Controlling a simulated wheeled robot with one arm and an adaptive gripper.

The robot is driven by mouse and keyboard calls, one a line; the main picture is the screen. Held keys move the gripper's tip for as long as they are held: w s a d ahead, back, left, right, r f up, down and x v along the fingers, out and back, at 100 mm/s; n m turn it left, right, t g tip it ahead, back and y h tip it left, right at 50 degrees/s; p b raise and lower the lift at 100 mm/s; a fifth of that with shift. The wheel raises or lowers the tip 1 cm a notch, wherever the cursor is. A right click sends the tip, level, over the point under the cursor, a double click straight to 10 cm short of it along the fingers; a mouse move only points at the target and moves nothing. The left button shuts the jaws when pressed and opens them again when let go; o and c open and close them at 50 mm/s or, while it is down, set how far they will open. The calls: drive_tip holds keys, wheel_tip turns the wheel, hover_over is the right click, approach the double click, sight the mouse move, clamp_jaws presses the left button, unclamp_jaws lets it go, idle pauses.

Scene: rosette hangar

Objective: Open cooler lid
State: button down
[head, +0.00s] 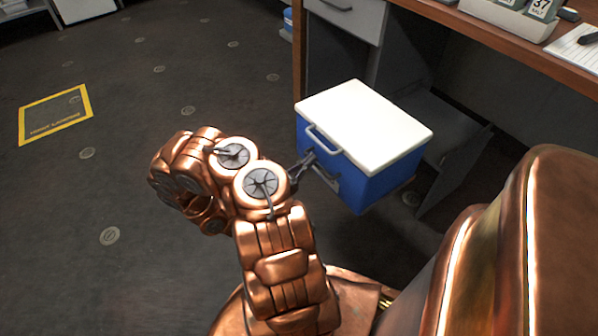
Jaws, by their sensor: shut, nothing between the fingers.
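A blue cooler (372,184) stands on the dark floor in front of the desk. Its white lid (365,125) lies flat and closed on top. A grey handle (322,137) shows at the lid's edge on the side facing my arm. My gripper (312,158) is shut and empty, at the cooler's near left side just below the lid handle. My copper arm reaches to it from below. Whether the fingers touch the handle or the cooler wall cannot be told. A grey latch or plate (326,178) shows on the blue wall just below the gripper.
A wooden-topped desk (480,30) with a grey drawer (345,14) stands behind and right of the cooler. A yellow-framed floor marking (55,114) lies at left. The floor (110,190) left of my arm is clear.

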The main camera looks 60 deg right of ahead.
sight(326, 137)
drive_tip(key=shift+s+d+r+b, duration=0.1)
drive_tip(key=shift+d+r+b, duration=0.05)
drive_tip(key=shift+r, duration=1)
drive_tip(key=shift+s+d+r+b, duration=0.1)
drive_tip(key=shift+r+b, duration=0.05)
drive_tip(key=shift+r, duration=0.95)
